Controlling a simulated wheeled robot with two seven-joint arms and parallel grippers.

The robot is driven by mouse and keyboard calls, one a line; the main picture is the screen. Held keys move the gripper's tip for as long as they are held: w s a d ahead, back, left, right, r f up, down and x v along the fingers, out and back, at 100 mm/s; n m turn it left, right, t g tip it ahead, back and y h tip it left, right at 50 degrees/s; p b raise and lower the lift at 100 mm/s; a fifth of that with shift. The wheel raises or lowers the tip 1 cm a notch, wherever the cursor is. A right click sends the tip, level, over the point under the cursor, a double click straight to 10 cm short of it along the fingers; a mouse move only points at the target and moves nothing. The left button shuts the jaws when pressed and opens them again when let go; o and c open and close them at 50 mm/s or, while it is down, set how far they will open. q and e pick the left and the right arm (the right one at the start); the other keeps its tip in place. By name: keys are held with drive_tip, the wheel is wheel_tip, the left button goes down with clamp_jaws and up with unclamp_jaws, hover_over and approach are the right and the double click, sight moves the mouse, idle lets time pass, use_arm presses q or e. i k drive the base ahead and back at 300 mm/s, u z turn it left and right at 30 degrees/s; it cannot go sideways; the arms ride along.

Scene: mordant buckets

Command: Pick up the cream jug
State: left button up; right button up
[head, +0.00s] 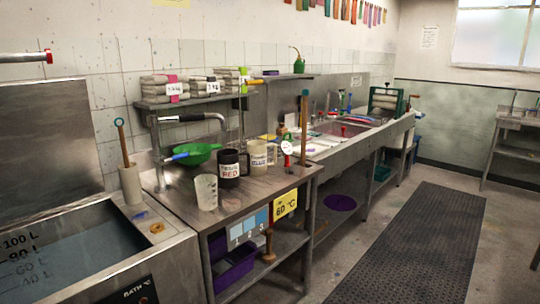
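The cream jug (259,156), with a label that seems to read BLUE, stands upright on the metal counter in the head view. Its left edge is close behind a dark jug (229,168) labelled RED, and I cannot tell if they touch. A red-and-white dial thermometer (287,149) stands close to its right. Neither of my grippers is in view.
A translucent measuring beaker (206,192) stands at the counter's (240,200) front left. A water tank (70,250) is at left. Floor with a dark mat (415,245) is open at right.

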sight(258, 150)
drive_tip(key=z, duration=0.6)
drive_tip(key=i, duration=2.25)
drive_tip(key=u, duration=1.5)
